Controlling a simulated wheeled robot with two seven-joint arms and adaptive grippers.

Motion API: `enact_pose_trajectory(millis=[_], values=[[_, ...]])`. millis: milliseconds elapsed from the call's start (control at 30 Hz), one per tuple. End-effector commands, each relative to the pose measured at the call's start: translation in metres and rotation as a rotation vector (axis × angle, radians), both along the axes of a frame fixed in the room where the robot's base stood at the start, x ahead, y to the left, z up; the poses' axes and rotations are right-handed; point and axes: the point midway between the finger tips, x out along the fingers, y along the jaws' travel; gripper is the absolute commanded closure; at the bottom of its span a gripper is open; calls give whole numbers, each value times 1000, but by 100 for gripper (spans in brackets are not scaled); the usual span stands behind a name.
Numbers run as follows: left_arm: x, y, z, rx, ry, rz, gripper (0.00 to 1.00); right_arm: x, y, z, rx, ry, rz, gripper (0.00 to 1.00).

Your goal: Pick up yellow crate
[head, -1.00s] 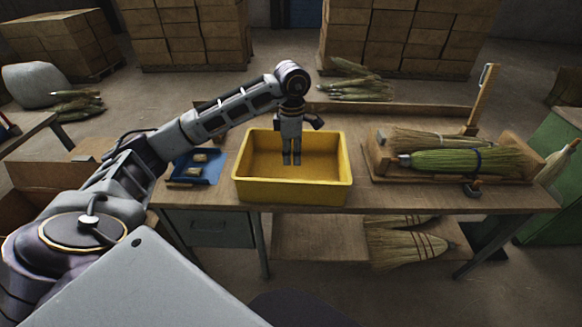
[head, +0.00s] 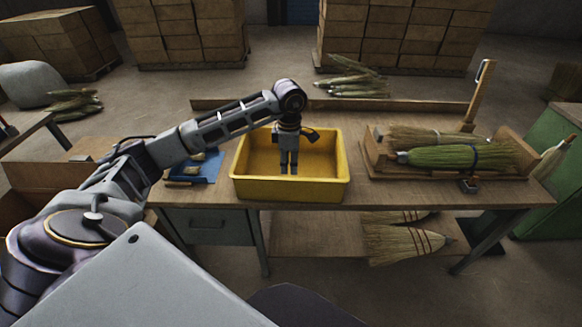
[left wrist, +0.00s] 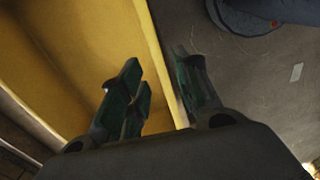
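The yellow crate (head: 290,190) is an open, empty-looking bin standing upright on the wooden workbench, in the middle of the head view. My left gripper (head: 288,172) points down over the crate, near its front wall. In the left wrist view the gripper (left wrist: 160,82) is open, with the crate's yellow wall (left wrist: 158,60) running between its fingers. Two finger parts show on the crate's inner side and one on the outer side. I see no finger closed on the wall. How far the fingertips reach below the rim is unclear. My right gripper is not in view.
A blue tray (head: 211,166) with small blocks sits left of the crate, under my left arm. A wooden holder (head: 373,151) with a green broom (head: 460,157) stands on the right of the workbench (head: 352,193). More brooms (head: 400,243) lie on the shelf below.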

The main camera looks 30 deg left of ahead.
Motion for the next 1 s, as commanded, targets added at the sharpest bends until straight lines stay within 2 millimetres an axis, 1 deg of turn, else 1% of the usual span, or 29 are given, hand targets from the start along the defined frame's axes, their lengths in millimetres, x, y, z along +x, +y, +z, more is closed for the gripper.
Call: enact_pose_trajectory(millis=[100, 300, 500, 767, 867, 1000], values=[[0, 0, -16, 0, 2, 0, 68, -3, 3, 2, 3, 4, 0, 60], [0, 0, -32, 0, 1, 0, 68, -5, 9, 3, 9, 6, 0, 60], [0, 0, -35, 0, -1, 0, 68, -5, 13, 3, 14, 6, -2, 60], [0, 0, -36, 0, 0, 0, 68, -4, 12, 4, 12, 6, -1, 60], [1, 1, -40, 0, 1, 0, 68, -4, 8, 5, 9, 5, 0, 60], [2, 4, -52, 0, 2, 1, 68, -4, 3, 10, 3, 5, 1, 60]])
